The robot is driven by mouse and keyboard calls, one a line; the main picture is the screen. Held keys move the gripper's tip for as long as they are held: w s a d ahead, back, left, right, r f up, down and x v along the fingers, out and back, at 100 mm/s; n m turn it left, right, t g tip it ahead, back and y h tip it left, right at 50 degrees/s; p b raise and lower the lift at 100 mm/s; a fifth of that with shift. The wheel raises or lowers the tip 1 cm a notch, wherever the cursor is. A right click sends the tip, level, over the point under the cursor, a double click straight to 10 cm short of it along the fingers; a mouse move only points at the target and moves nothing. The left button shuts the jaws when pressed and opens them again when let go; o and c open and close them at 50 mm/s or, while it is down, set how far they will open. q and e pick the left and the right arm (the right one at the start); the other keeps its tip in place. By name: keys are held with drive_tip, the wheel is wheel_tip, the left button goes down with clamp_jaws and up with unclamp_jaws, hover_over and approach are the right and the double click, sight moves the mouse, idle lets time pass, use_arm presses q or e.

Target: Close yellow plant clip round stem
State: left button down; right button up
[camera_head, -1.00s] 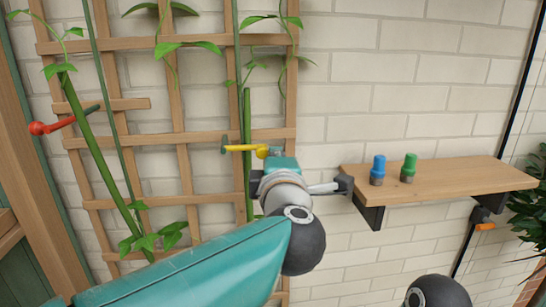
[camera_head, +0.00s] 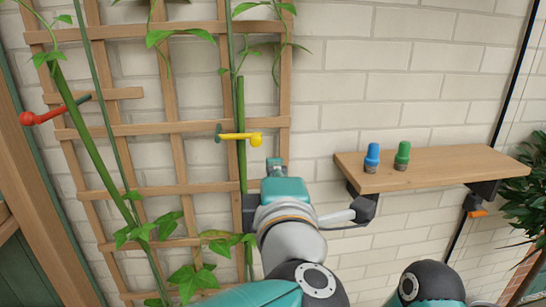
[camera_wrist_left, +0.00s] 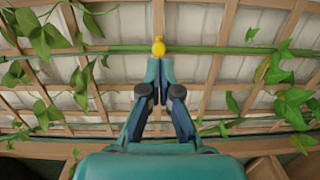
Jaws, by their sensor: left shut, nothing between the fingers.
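The yellow plant clip (camera_head: 236,137) lies across the thick green stem (camera_head: 241,165) in front of the trellis, nearly level. Its round knob (camera_head: 256,140) is right of the stem and a dark green end is on the left. I cannot tell whether the clip is closed. My left gripper (camera_head: 275,163) is just below and right of the knob, apart from it in the head view. In the left wrist view the gripper (camera_wrist_left: 160,80) is shut and empty, with the yellow knob (camera_wrist_left: 158,48) just beyond its fingertips. My right gripper is not in view.
The wooden trellis (camera_head: 175,131) stands against a brick wall. A red clip (camera_head: 45,115) is on another slanting stem at left. A wooden shelf (camera_head: 450,167) at right bears a blue item (camera_head: 372,156) and a green item (camera_head: 402,154). Leaves (camera_head: 190,278) hang low on the trellis.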

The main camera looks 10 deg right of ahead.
use_arm(q)
drive_tip(key=shift+s+a, duration=0.2)
drive_tip(key=shift+s, duration=0.95)
